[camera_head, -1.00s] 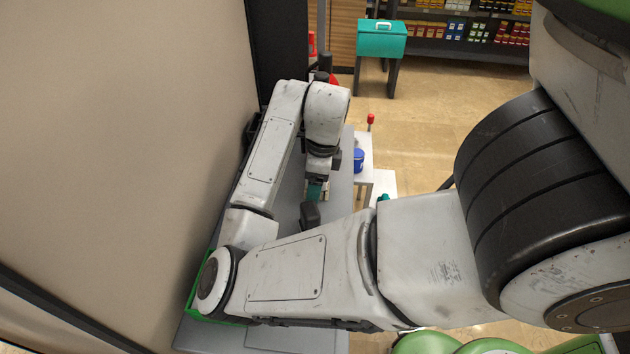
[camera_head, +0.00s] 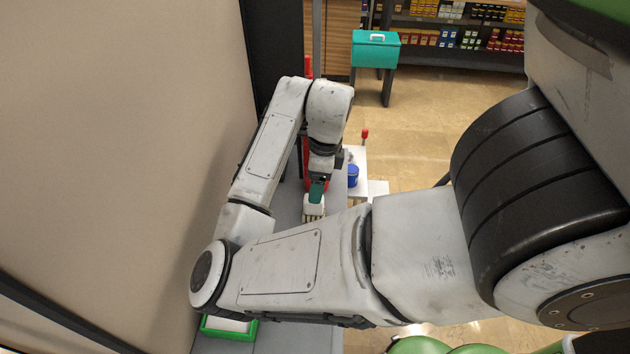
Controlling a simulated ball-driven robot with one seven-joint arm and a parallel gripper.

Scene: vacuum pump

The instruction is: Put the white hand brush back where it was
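My gripper (camera_head: 317,186) points down over the grey worktop (camera_head: 292,212), near the middle of the view. A teal piece shows at its end; I cannot tell whether this is part of the gripper or something held. Just below it is a small pale, striped thing (camera_head: 314,208), which looks like the white hand brush. It seems to touch or sit directly under the gripper's end. Whether the fingers are closed on it is too small to tell. My arm hides much of the worktop.
A green-rimmed tray (camera_head: 230,334) lies at the worktop's near left. A tall red object (camera_head: 308,68) stands behind my gripper. A blue container (camera_head: 353,176) and white stands (camera_head: 377,188) are to the right. A beige wall (camera_head: 110,150) bounds the left side.

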